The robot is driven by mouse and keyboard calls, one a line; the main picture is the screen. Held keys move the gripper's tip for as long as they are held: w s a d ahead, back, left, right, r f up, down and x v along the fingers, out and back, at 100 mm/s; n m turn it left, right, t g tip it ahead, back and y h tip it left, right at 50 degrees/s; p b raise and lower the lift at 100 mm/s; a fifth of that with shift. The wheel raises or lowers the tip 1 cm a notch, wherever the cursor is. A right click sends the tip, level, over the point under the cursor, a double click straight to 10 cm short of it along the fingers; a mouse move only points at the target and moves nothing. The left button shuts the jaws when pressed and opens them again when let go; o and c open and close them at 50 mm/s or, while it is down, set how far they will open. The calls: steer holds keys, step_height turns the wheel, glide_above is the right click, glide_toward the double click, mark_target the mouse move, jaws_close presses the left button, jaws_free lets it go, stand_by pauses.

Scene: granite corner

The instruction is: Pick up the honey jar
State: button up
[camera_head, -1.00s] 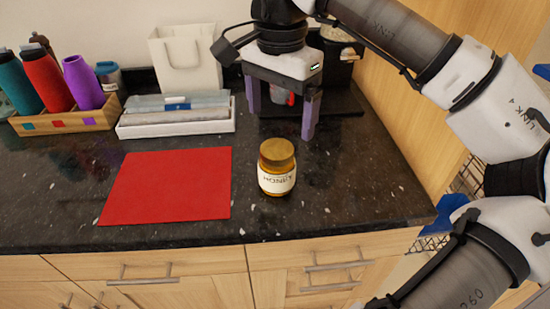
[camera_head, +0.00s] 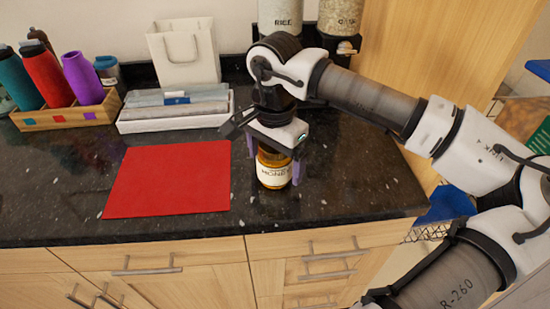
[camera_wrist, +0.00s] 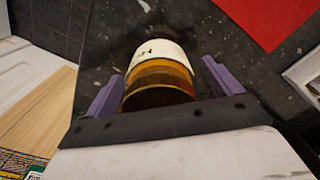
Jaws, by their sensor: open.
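The honey jar (camera_head: 272,172) is amber with a white label and stands upright on the dark granite counter, right of the red mat. My gripper (camera_head: 274,172) is over it, pointing down, with one purple finger on each side of the jar. The gripper hides the jar's lid in the head view. In the wrist view the jar (camera_wrist: 160,75) lies between the two open fingers (camera_wrist: 160,90), with a visible gap at the right finger. I cannot tell whether the left finger touches the jar.
A red mat (camera_head: 168,180) lies left of the jar. Behind are a wooden box (camera_head: 65,114) with bottles, a white tray (camera_head: 172,121) and a white paper bag (camera_head: 185,55). Dispensers (camera_head: 340,18) stand at the back. The counter's front edge is close to the jar.

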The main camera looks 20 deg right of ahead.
steer(key=c, duration=1.5)
steer(key=shift+o, duration=0.2)
steer(key=shift+r, duration=0.1)
